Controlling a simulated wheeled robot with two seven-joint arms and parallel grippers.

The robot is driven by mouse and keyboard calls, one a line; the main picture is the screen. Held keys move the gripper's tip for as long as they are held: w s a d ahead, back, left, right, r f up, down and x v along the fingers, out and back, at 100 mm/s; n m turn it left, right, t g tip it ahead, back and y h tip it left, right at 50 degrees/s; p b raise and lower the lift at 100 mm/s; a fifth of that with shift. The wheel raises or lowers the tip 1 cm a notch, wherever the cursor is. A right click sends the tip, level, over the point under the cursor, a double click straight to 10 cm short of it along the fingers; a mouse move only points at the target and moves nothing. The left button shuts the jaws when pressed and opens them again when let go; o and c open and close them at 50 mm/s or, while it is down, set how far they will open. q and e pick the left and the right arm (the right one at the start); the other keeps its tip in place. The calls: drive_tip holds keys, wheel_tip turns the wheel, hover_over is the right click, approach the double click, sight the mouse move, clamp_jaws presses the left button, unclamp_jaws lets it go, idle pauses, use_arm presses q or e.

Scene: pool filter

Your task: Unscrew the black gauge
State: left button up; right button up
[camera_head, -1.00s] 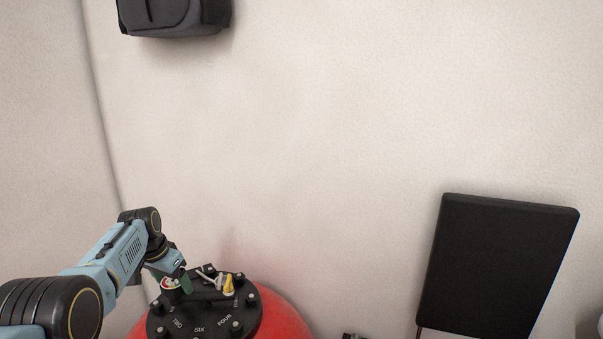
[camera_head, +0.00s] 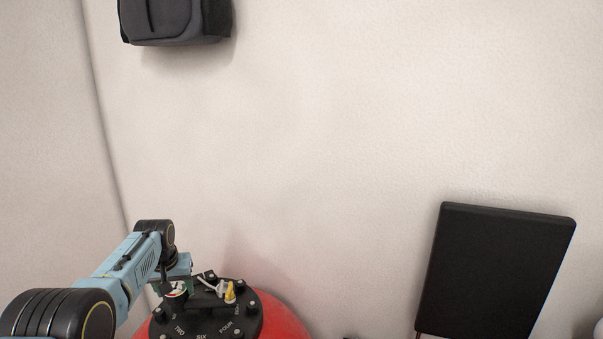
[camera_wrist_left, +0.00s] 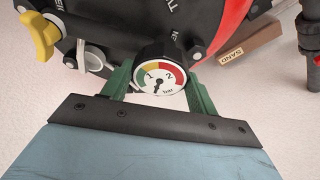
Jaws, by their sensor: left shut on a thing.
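The black gauge (camera_wrist_left: 158,70) has a round dial with white, yellow and red zones, and it faces the left wrist camera. My left gripper (camera_wrist_left: 158,92) has green fingers on both sides of the gauge and is shut on it. The gauge sits against the black valve head (camera_head: 205,316) of the red pool filter (camera_head: 285,318). In the head view the gauge (camera_head: 176,290) shows small beneath my left wrist and is partly covered. The right gripper is in neither view.
A yellow-handled part (camera_head: 230,291) stands on the valve head close to the gauge. A black panel (camera_head: 495,270) leans at the right, and a dark bag (camera_head: 175,20) is high on the wall. A wooden block (camera_wrist_left: 250,45) lies beyond the filter.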

use_arm(q)
drive_tip(key=shift+d+f+n+b, duration=0.1)
drive_tip(key=shift+n+b, duration=0.3)
drive_tip(key=shift+n, duration=0.6)
drive_tip(key=shift+r+p, duration=0.9)
drive_tip(key=shift+r, duration=0.05)
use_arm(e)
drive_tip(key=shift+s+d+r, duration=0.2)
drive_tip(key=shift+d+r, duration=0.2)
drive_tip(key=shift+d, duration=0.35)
use_arm(q)
drive_tip(key=shift+r, duration=0.2)
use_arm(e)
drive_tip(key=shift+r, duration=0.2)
use_arm(q)
wheel_tip(320, 180, up, 4)
drive_tip(key=p, duration=0.4)
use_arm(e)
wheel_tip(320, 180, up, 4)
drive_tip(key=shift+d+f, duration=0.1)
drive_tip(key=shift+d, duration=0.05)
use_arm(q)
drive_tip(key=shift+f, duration=0.1)
